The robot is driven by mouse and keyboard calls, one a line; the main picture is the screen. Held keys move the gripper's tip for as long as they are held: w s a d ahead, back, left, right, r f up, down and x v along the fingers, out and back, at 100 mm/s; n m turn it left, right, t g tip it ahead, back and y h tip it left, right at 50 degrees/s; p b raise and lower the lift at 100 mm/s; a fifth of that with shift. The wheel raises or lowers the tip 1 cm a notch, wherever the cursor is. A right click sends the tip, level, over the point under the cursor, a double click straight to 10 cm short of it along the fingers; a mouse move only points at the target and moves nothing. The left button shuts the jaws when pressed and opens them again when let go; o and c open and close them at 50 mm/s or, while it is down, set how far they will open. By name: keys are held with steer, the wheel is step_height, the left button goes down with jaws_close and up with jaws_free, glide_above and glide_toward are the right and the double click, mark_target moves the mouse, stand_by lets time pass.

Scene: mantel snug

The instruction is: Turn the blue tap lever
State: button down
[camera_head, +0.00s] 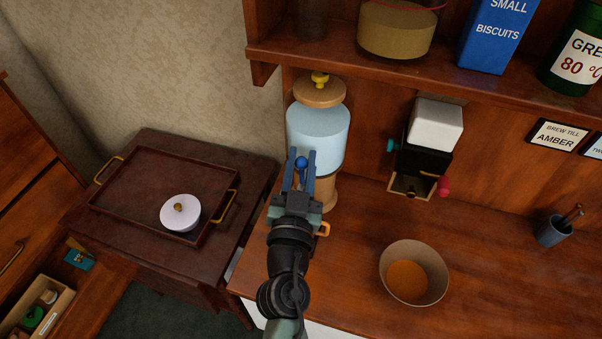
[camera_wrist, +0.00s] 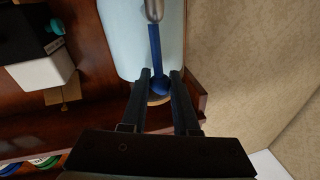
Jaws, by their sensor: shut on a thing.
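The blue tap lever (camera_head: 301,163) is on the front of a pale blue dispenser (camera_head: 319,134) with a wooden lid and yellow knob. In the wrist view the lever (camera_wrist: 155,50) is a blue bar running from a grey metal tap part (camera_wrist: 154,9) to a round blue end. My gripper (camera_head: 301,157) reaches up to the dispenser's front. In the wrist view its two fingers (camera_wrist: 160,76) stand on either side of the lever's round end and are shut on it. The lower part of the dispenser is partly hidden behind my gripper.
A tan bowl (camera_head: 386,270) with orange contents stands on the wooden counter (camera_head: 480,240). A black and white grinder (camera_head: 424,150) is on the wall to the right. A shelf (camera_head: 400,72) overhangs the counter. A tray (camera_head: 130,217) with a white lidded pot (camera_head: 180,216) is at left.

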steer(key=shift+s+a+f+t+b, duration=0.15)
steer(key=shift+t+b, duration=0.25)
steer(key=shift+b, duration=1.5)
steer(key=shift+s+f+t+b, duration=0.25)
steer(key=shift+t+b, duration=0.15)
steer(key=shift+b, duration=1.45)
steer(key=shift+s+r+n+t+b, duration=0.15)
steer(key=shift+r+n+t+b, duration=0.2)
steer(key=shift+b, duration=0.45)
steer(key=c, duration=0.7)
jaws_free()
steer(key=shift+o, duration=0.2)
steer(key=shift+f, duration=0.1)
steer(key=shift+s+f, duration=0.15)
steer(key=shift+s, duration=0.1)
steer(key=b+v, duration=0.7)
steer(key=v, duration=0.5)
steer(key=shift+s, duration=0.2)
